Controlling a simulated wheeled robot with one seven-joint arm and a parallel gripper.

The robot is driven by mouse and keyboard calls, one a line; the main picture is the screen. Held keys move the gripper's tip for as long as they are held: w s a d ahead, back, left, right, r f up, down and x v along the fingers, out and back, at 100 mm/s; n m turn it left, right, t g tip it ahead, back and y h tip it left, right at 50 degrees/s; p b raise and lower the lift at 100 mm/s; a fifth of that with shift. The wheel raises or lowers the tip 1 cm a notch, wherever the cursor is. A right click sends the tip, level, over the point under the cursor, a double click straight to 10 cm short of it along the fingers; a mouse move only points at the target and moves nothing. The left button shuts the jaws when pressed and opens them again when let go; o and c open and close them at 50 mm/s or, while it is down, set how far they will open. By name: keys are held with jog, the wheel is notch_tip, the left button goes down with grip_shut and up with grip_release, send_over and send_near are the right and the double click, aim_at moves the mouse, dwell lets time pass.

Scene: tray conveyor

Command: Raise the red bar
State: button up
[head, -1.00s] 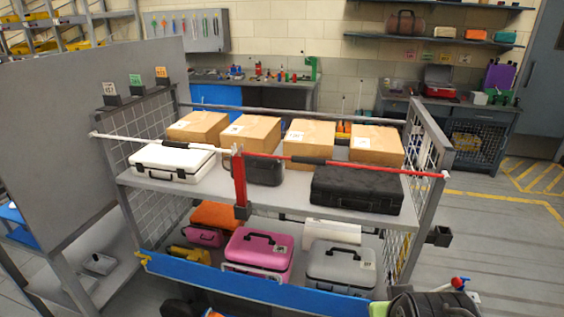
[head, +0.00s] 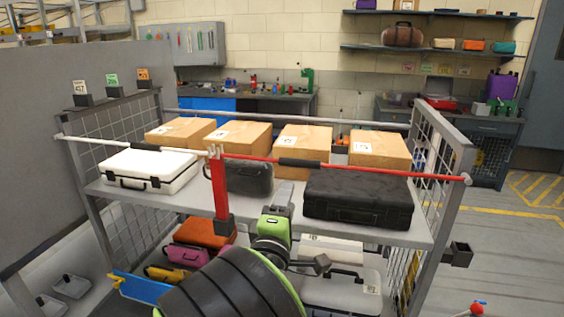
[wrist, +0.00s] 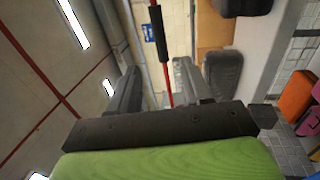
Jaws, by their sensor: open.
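The red bar (head: 380,170) runs level across the right half of the cart's front, above the upper shelf. It has a black sleeve (head: 300,163) and its left end meets an upright red post (head: 219,190). My gripper (head: 284,196) is in front of the shelf, just below the sleeve. In the wrist view my gripper (wrist: 157,85) is open and empty, and the red bar (wrist: 166,75) with its black sleeve (wrist: 157,32) shows in the gap between the fingers. Whether the bar lies between them or beyond them I cannot tell.
A white bar (head: 88,145) spans the left half. A black case (head: 358,198), a dark case (head: 248,178), a white case (head: 150,168) and several cardboard boxes (head: 378,148) stand on the upper shelf behind the bars. A mesh side panel (head: 440,160) closes the right end.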

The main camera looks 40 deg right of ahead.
aim_at(299, 166)
jog(key=p+x, duration=0.4)
jog(key=x, duration=0.3)
jog(key=p+x, duration=0.5)
jog(key=x, duration=0.3)
jog(key=shift+s+d+r, duration=0.1)
jog(key=shift+s+d, duration=0.15)
jog(key=shift+w+d, duration=0.2)
grip_shut()
